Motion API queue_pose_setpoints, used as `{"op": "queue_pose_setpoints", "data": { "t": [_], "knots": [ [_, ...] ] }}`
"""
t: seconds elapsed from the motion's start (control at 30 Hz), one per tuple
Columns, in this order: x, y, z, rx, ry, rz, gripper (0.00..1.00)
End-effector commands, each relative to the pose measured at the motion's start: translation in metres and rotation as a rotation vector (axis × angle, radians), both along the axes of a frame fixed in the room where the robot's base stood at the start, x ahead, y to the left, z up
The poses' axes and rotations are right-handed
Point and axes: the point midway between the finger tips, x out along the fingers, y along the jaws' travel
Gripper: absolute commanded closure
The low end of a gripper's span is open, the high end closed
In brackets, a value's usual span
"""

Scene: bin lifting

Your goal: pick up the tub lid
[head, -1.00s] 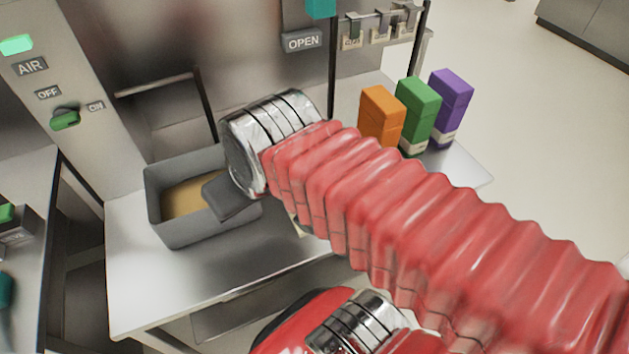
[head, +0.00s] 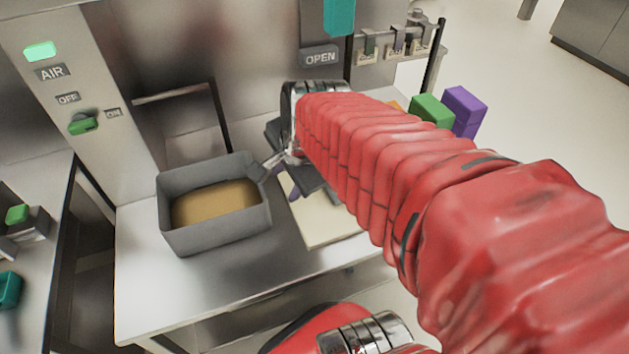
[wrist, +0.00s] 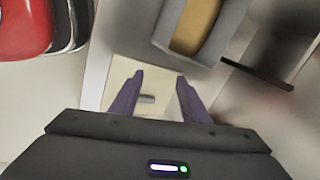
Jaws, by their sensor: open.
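The tub lid appears as a flat cream panel (head: 322,224) on the steel bench, right of the grey tub (head: 215,235). In the wrist view the lid (wrist: 148,75) lies below my gripper (wrist: 160,77), with a small grey handle (wrist: 147,99) on it. The open purple fingers stand either side of the handle in that view, with nothing between them that I can see gripped. How far above the lid they are is unclear. In the head view my arm hides part of the lid and most of my gripper (head: 285,190).
The tub holds tan material and stands close left of the lid. Green (head: 432,110) and purple (head: 464,108) boxes stand at the back right, with an orange one mostly hidden. The bench (head: 150,290) is clear at front left.

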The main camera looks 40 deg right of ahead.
Motion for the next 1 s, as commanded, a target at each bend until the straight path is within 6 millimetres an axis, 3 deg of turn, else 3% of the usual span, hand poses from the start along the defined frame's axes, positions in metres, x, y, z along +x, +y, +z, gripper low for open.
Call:
{"op": "queue_pose_setpoints", "data": {
  "t": [0.33,0.7,0.83,1.0],
  "knots": [
    [0.008,-0.064,-0.024,0.283,-0.023,-0.694,0.58],
    [0.001,-0.134,-0.052,0.569,-0.079,-1.422,0.58],
    [-0.003,-0.150,-0.059,0.638,-0.096,-1.595,0.58],
    [-0.004,-0.157,-0.063,0.672,-0.107,-1.680,0.58]
  ]
}}
